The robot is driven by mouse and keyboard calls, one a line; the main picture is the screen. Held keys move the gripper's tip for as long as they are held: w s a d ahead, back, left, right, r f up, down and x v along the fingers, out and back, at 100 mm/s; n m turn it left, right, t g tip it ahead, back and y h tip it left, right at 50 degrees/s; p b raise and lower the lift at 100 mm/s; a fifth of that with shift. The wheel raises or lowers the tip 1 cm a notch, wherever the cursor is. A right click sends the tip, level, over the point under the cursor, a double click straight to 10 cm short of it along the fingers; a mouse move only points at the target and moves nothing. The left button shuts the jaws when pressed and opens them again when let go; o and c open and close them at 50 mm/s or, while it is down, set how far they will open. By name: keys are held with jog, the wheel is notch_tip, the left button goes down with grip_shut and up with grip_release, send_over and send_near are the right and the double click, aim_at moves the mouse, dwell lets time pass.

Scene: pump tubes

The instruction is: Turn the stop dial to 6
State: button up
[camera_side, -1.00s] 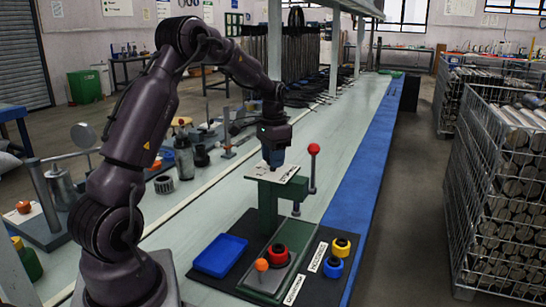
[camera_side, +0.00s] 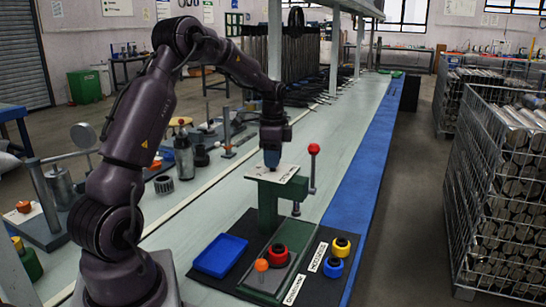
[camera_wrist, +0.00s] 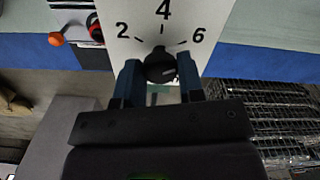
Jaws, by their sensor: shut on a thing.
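The stop dial is a black knob (camera_wrist: 160,66) on a white plate (camera_wrist: 105,18) marked 2, 4 and 6. In the wrist view its body sits between the two blue fingers of my gripper (camera_wrist: 160,82), which is shut on it. Which number the knob points at is not clear. In the side view the white plate (camera_side: 289,180) lies flat on top of the green press (camera_side: 267,210). My gripper (camera_side: 271,160) points down at the plate, and the knob is hidden there.
A red-topped lever (camera_side: 313,150) stands just right of the plate. A blue tray (camera_side: 219,256), a red and black knob (camera_side: 277,255), an orange knob (camera_side: 261,265), and yellow (camera_side: 341,246) and blue (camera_side: 333,266) pieces are in front.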

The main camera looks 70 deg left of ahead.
dwell(0.4)
jog(key=o, duration=0.9)
notch_tip(320, 180, up, 13)
jog(key=shift+r, duration=0.1)
